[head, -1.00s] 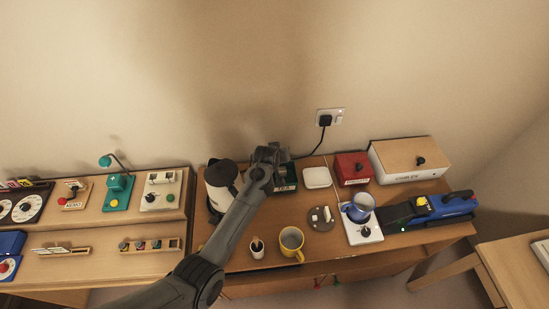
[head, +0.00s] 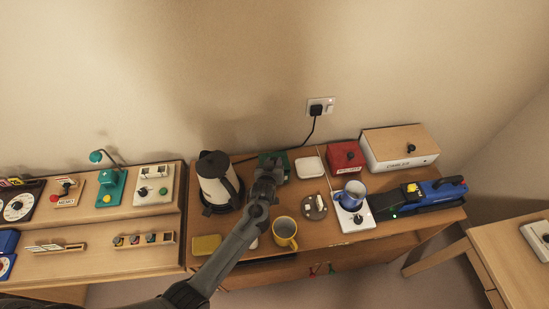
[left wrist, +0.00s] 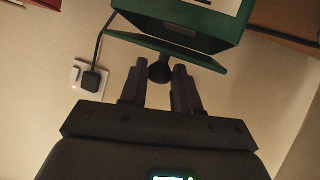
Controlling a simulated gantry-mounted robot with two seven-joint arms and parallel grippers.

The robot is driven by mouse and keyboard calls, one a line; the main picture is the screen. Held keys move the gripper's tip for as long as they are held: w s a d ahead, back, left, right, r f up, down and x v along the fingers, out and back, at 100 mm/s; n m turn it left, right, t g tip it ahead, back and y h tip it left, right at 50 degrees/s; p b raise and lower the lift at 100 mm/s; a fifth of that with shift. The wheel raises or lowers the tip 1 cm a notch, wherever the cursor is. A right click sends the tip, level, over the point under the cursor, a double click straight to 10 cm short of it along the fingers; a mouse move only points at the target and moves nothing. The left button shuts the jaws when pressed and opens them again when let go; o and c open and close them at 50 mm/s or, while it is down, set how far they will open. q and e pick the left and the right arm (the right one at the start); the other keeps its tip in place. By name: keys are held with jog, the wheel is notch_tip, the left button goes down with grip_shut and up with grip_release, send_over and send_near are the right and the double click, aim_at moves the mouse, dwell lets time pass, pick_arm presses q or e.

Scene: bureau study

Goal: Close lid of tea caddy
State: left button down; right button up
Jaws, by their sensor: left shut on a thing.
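The tea caddy (head: 284,158) is a green box at the back of the desk, mostly hidden behind my left gripper in the head view. My left gripper (head: 267,170) is at its front side there. In the left wrist view the green caddy (left wrist: 205,18) is at the top, with its green lid (left wrist: 150,42) as a thin plate beside it and a dark gap between them. A dark round knob (left wrist: 160,73) stands on the lid. My left gripper (left wrist: 160,85) is shut on this knob, a finger on each side. My right gripper is not in view.
A kettle (head: 215,180) stands close left of the caddy, and a white square pad (head: 310,167) and a red box (head: 346,156) lie to its right. A yellow mug (head: 285,230) stands in front. A black cord runs behind to a wall socket (head: 320,106).

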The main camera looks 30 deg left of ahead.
pick_arm(q)
jog(key=shift+s+d+f, duration=0.2)
jog(key=shift+s+f, duration=0.05)
jog(key=shift+f, duration=0.45)
jog(key=c, duration=1.2)
grip_release()
jog(key=o, duration=0.4)
jog(key=shift+r, duration=0.25)
